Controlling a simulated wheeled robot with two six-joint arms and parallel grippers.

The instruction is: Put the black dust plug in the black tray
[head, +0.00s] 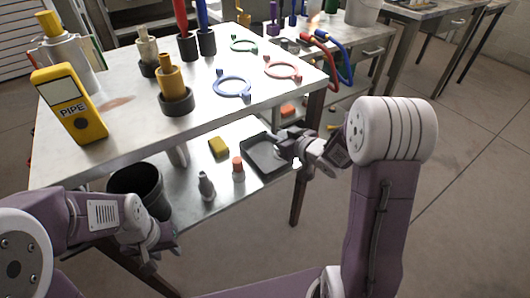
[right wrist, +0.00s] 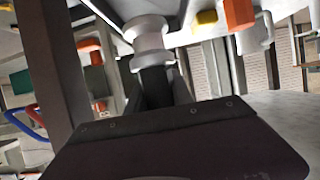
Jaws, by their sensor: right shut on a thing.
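The black tray (head: 252,153) lies on the lower shelf, near its right end. My right gripper (head: 285,147) is over the tray's right part and hides some of it. In the right wrist view my right gripper (right wrist: 155,92) is shut on a dark piece, apparently the black dust plug (right wrist: 154,78), mostly hidden by the jaws. A pale spool-shaped piece (right wrist: 148,42) shows just beyond it; I cannot tell if it is part of the plug. My left gripper (head: 150,262) is low at the left, near the black bin, its fingers unclear.
On the lower shelf, left of the tray, are a yellow block (head: 218,147), an orange-topped piece (head: 238,170), a grey bottle-shaped piece (head: 206,187) and a black bin (head: 138,185). The tabletop (head: 125,105) overhangs the shelf. A table leg (head: 303,185) stands close to my right gripper.

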